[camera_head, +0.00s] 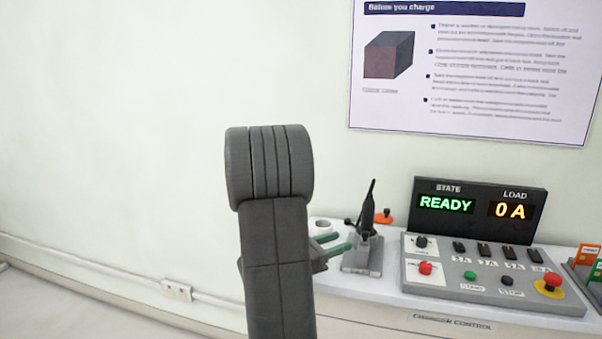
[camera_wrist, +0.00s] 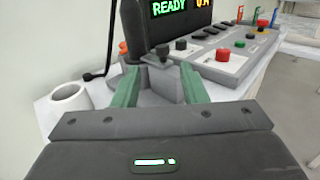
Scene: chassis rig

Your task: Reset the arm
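My dark grey arm (camera_head: 275,230) rises in the middle of the head view and hides part of the bench. My gripper (camera_head: 338,243) has two green fingers, pointing right toward a grey stand (camera_head: 362,258) with a black upright lever (camera_head: 370,205). In the wrist view my gripper (camera_wrist: 160,74) is open, its fingers well apart. The lever (camera_wrist: 132,35) and its grey stand (camera_wrist: 168,84) show between and beyond the fingers. I see nothing gripped; whether a finger touches the stand I cannot tell.
A control panel (camera_head: 487,280) with buttons and a red emergency knob (camera_head: 549,283) stands on the white bench, right of the lever. Its display (camera_head: 476,208) reads READY and 0 A. A white ring (camera_wrist: 70,103) lies left of the fingers. A poster (camera_head: 475,75) hangs behind.

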